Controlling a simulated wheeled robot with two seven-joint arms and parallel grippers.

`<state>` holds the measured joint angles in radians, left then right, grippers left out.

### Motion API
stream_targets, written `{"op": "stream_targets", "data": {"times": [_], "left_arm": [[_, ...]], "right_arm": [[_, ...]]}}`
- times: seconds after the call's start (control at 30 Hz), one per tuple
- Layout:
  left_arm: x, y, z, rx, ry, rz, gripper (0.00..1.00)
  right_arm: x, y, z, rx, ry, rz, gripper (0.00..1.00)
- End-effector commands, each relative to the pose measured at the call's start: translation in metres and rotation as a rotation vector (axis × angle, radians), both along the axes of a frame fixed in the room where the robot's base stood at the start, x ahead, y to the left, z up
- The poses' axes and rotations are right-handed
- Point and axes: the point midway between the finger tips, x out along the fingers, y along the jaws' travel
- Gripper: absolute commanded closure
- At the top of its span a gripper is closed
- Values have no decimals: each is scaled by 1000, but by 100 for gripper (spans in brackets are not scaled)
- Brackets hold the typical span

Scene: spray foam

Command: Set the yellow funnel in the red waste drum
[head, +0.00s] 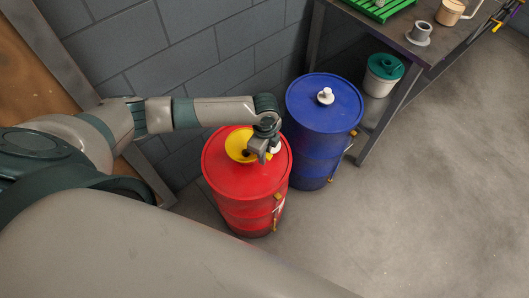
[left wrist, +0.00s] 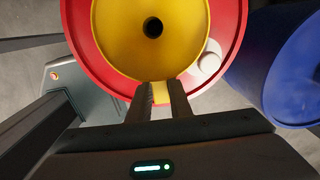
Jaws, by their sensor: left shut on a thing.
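The yellow funnel (head: 239,143) is over the lid of the red waste drum (head: 226,178). In the left wrist view the funnel (left wrist: 133,48) shows as a wide yellow cone with a dark hole, inside the rim of the red drum (left wrist: 237,22). My left gripper (head: 264,152) is at the funnel's near right edge. In the left wrist view my left gripper (left wrist: 161,95) is shut on the funnel's yellow tab. I cannot tell whether the funnel's spout is in the drum's opening, as the funnel hides it. My right gripper is not in view.
A white cap (left wrist: 209,62) sits on the red drum's lid. A blue drum (head: 318,140) with a white cap stands close on the right. A workbench (head: 395,30) and a white bucket with a green lid (head: 383,75) are farther right. Open floor (head: 430,190) lies in front.

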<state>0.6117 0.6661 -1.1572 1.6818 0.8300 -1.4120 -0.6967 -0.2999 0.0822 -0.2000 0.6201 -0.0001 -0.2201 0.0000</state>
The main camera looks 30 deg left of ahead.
Motion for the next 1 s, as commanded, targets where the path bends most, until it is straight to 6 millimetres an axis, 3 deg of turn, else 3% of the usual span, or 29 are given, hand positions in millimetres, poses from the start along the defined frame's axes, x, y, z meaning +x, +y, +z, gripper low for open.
{"op": "stream_targets", "data": {"times": [1.0], "left_arm": [[0,0,-10,-1,0,0,100]], "right_arm": [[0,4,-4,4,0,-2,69]]}}
